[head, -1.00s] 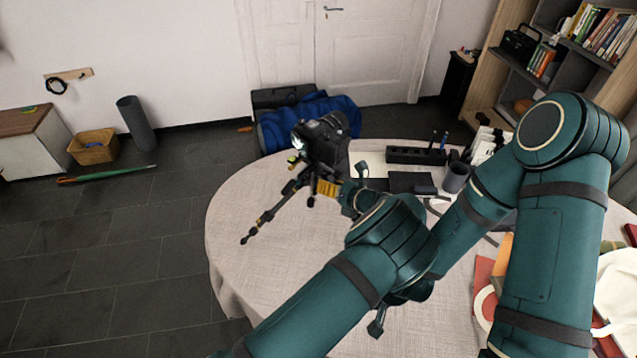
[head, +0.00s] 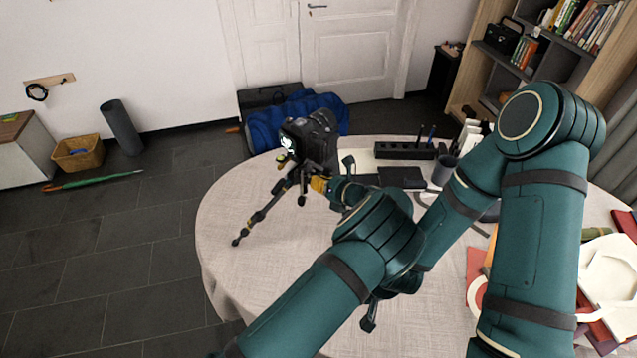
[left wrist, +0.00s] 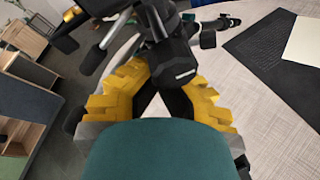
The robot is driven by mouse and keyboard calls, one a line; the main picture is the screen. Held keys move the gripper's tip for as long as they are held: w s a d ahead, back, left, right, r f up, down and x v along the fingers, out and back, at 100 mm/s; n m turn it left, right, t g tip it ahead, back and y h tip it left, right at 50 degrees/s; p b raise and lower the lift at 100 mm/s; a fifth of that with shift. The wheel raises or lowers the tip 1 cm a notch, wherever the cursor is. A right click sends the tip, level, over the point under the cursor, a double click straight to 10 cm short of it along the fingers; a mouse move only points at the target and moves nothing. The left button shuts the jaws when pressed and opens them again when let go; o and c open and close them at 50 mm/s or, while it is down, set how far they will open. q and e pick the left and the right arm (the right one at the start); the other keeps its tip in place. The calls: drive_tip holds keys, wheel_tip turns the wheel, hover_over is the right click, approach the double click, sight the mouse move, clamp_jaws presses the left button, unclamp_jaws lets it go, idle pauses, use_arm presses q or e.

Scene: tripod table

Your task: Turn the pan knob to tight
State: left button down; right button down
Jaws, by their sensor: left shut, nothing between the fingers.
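A small black tripod (head: 262,214) stands on the round table (head: 235,190) with a black camera (head: 312,137) on top. My left gripper (head: 318,184) has yellow fingers and reaches the tripod's head from the right, just below the camera. In the left wrist view its fingers (left wrist: 152,62) converge and are shut, with nothing held. A black tripod part with a white mark (left wrist: 180,72) lies right by the fingertips; I cannot tell whether they touch. Several dark knobs and levers show there, and I cannot tell which is the pan knob.
A black desk organiser (head: 405,150), a dark cup (head: 444,170) and a dark flat item (head: 400,177) are behind and right of the tripod. Papers and a white object (head: 607,270) lie at the right. The table left of the tripod is clear.

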use_arm(q)
drive_tip(key=shift+s+a+f, duration=0.1)
drive_tip(key=shift+a+f, duration=0.15)
drive_tip(key=shift+f, duration=0.15)
drive_tip(key=shift+f+m+y+b, duration=0.2)
drive_tip(key=shift+m+y+b, duration=0.5)
drive_tip(key=shift+m+b, duration=0.2)
drive_tip(key=c, duration=1.1)
unclamp_jaws()
drive_tip(key=shift+a+r, duration=0.1)
drive_tip(key=shift+o, duration=0.2)
drive_tip(key=shift+r, duration=0.3)
